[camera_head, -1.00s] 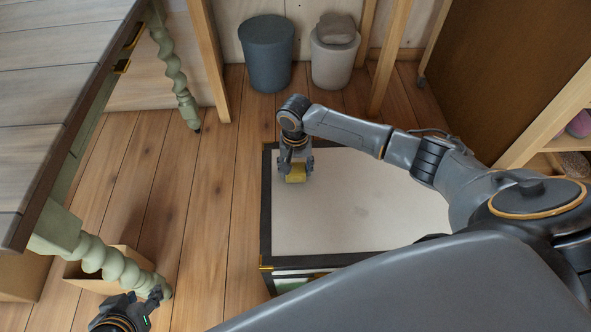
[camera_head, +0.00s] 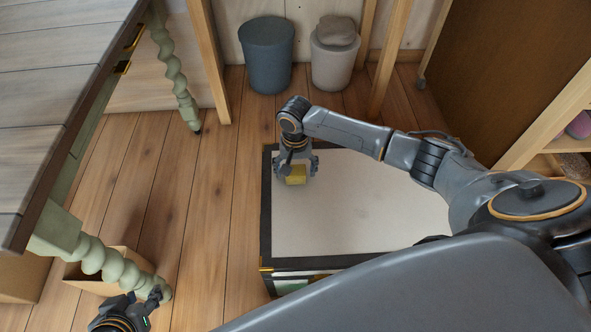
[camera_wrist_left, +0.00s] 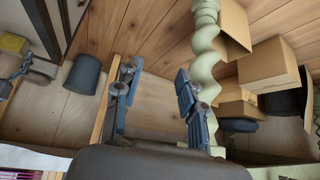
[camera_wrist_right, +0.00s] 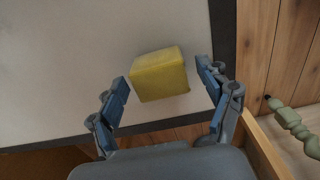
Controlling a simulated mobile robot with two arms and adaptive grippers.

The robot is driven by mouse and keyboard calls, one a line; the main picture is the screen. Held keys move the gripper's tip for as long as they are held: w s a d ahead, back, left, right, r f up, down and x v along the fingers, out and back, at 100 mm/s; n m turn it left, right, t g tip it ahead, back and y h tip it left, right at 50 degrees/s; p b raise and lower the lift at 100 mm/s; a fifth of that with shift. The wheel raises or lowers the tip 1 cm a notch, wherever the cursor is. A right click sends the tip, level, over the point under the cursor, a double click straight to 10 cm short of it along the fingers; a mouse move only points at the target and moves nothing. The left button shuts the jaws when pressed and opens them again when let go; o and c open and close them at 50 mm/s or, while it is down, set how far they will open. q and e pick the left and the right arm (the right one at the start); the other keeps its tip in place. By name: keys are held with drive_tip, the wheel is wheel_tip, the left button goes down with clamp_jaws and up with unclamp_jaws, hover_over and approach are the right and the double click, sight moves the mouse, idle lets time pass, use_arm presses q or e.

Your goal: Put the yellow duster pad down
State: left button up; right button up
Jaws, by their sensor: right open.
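The yellow duster pad (camera_head: 296,174) rests on the white top of a low dark-edged cabinet (camera_head: 350,215), close to its left edge. In the right wrist view the pad (camera_wrist_right: 160,74) is a yellow block lying between and just beyond the fingertips. My right gripper (camera_head: 298,172) is open around the pad, with a gap on each side, and points down at the cabinet top (camera_wrist_right: 60,70). My left gripper (camera_head: 146,302) is low at the bottom left of the head view. In the left wrist view my left gripper (camera_wrist_left: 157,80) is open and empty.
A table (camera_head: 60,75) with turned green legs (camera_head: 175,70) stands at the left. An open cardboard box (camera_head: 95,278) is on the floor near my left gripper. A blue-grey bin (camera_head: 266,55) and a pale bin (camera_head: 334,60) stand at the back. Shelves (camera_head: 550,130) are at the right.

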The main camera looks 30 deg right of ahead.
sight(295, 170)
wheel_tip(295, 170, up, 3)
drive_tip(key=shift+f+p, duration=0.1)
drive_tip(key=shift+p, duration=0.45)
wheel_tip(295, 170, up, 2)
drive_tip(key=shift+p, duration=0.4)
wheel_tip(295, 170, up, 4)
drive_tip(key=shift+f+p, duration=0.1)
drive_tip(key=shift+p, duration=0.55)
drive_tip(key=s+a+f+n+t+y, duration=0.25)
drive_tip(key=s+a+n, duration=0.35)
drive_tip(key=s+a, duration=0.55)
use_arm(q)
drive_tip(key=s+a+f+g, duration=0.1)
drive_tip(key=s+f+g, duration=0.1)
drive_tip(key=s, duration=0.3)
drive_tip(key=shift+s+a+f+g+y+p, duration=0.25)
drive_tip(key=shift+a+g+y+p, duration=0.15)
drive_tip(key=shift+g, duration=0.4)
use_arm(e)
drive_tip(key=s+d+h, duration=0.1)
drive_tip(key=s+d, duration=0.2)
drive_tip(key=s, duration=0.3)
drive_tip(key=s+d+n+h, duration=0.1)
drive_tip(key=s+d, duration=0.3)
drive_tip(key=s, duration=0.2)
drive_tip(key=shift+r+t, duration=0.4)
drive_tip(key=shift+t, duration=0.05)
drive_tip(key=shift+d, duration=0.1)
